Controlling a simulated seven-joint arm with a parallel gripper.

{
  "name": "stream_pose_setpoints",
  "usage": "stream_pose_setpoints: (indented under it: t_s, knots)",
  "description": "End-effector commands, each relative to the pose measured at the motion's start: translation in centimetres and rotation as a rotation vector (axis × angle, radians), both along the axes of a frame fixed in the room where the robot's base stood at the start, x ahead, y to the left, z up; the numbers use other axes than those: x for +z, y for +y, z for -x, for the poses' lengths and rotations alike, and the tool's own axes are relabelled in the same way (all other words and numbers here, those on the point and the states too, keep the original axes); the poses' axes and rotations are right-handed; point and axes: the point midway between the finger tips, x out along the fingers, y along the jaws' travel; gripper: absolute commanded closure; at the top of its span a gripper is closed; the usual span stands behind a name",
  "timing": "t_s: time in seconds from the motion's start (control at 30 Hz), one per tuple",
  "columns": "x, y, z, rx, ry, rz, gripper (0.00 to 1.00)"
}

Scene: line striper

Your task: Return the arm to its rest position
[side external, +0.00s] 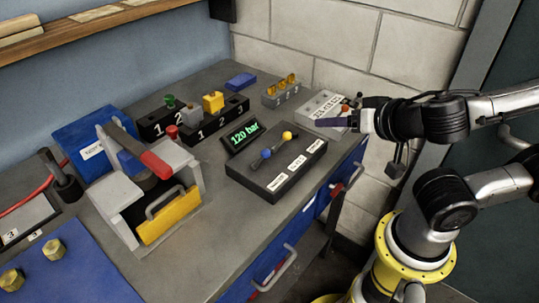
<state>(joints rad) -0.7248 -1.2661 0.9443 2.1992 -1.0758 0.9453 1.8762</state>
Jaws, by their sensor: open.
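My gripper (350,119) is at the right end of the grey workbench (215,226), in front of a light grey box (318,108) with a printed label and a red knob. It looks empty. Its fingers point left, and I cannot tell whether they touch the box. The arm reaches in from the right from a yellow base ring. The finger gap is too small to make out clearly.
A black box (284,183) with blue and yellow levers stands near the gripper, beside a display (244,138) reading 120 bar. Numbered black blocks (214,127), a blue bin (88,143) and a red-handled press (150,166) stand farther left. Blue drawers (272,272) are below.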

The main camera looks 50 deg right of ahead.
Motion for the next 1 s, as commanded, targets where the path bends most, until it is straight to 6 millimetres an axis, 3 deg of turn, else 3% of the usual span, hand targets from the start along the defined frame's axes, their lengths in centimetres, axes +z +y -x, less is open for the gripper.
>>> stream_pose_setpoints:
  t_s: [0.03, 0.13, 0.33, 0.57, 0.8, 1.0]
  knots:
    - [0.3, -1.7, 0.6, -0.071, 0.039, -0.005, 0.44]
    - [0.4, -4.1, 2.2, -0.157, 0.138, -0.01, 0.44]
    - [0.4, -5.9, 5.6, -0.192, 0.358, -0.033, 0.44]
    - [0.9, -4.1, 7.1, 0.01, 0.499, -0.05, 0.44]
    - [1.3, -0.5, 7.2, 0.364, 0.518, 0.037, 0.44]
    - [1.2, 0.2, 7.2, 0.512, 0.53, 0.133, 0.44]
